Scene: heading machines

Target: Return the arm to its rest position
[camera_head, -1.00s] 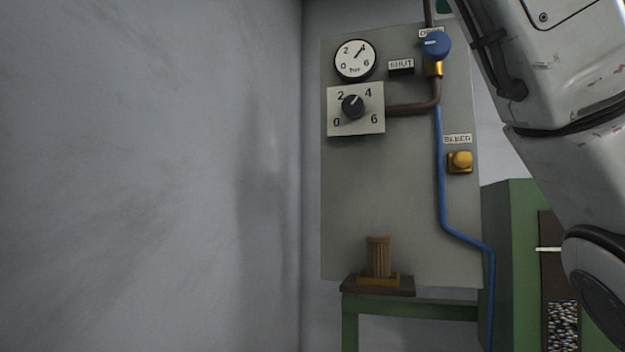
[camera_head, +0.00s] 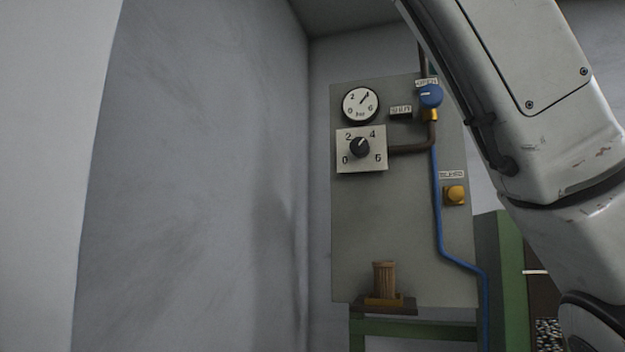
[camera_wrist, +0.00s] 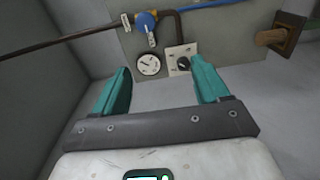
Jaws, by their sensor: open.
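My gripper (camera_wrist: 162,88) shows in the wrist view with its two teal fingers wide apart and nothing between them. The control panel (camera_head: 390,230) is ahead of the fingers, apart from them. My arm fills the right side of the head view, and the gripper itself is out of that view. On the panel are a round gauge (camera_head: 360,105), a black dial knob (camera_head: 359,147) on a pale numbered plate, a blue valve knob (camera_head: 430,96) and a yellow button (camera_head: 454,195) under a BLEED label.
A green cabinet (camera_head: 511,270) is at the right, partly behind my arm. A blue hose (camera_head: 438,210) runs down the panel. A grey wall (camera_head: 190,170) fills the left, with clear room before it.

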